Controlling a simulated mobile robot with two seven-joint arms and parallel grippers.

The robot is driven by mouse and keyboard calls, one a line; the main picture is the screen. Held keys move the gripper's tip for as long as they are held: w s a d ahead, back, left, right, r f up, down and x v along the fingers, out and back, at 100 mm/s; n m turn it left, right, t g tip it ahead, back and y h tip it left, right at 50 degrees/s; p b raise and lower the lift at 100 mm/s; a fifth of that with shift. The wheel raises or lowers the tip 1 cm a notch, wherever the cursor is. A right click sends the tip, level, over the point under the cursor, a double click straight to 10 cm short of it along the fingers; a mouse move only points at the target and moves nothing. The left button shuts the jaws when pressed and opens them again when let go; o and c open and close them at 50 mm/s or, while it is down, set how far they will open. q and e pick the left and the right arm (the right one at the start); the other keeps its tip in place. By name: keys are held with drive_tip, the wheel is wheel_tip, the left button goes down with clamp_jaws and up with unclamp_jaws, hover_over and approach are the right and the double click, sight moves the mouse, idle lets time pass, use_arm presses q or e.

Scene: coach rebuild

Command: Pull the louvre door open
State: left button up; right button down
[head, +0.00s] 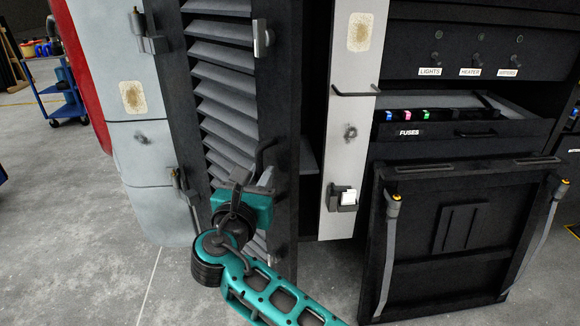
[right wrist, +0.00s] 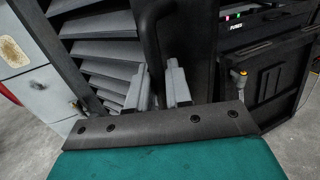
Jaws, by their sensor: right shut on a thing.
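The louvre door (head: 225,80) is dark, with grey slanted slats, and stands upright left of the panel cabinet. It is ajar: a dark gap shows between its right edge and the pale post. Its slats also show in the right wrist view (right wrist: 100,50). The dark door handle (head: 267,150) is on the door's right side; in the right wrist view the handle (right wrist: 152,45) runs down between the fingers. My right gripper (head: 262,182), on a teal arm, is shut on the handle. The fingertips are partly hidden in the head view. My left gripper is out of view.
A pale post (head: 345,130) with a white latch stands right of the gap. Beyond it is a dark cabinet with a fuse drawer (head: 460,130) and a lowered flap (head: 455,240). A blue trolley (head: 62,95) stands far left. The grey floor at left is clear.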

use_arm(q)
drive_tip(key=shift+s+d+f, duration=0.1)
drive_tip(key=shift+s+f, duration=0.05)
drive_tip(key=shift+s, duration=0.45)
use_arm(e)
drive_tip(key=shift+s+a, duration=0.7)
drive_tip(key=shift+s, duration=0.05)
drive_tip(key=c, duration=1.3)
unclamp_jaws()
drive_tip(key=shift+w, duration=0.1)
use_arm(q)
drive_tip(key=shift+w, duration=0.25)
use_arm(e)
drive_tip(key=shift+o, duration=0.3)
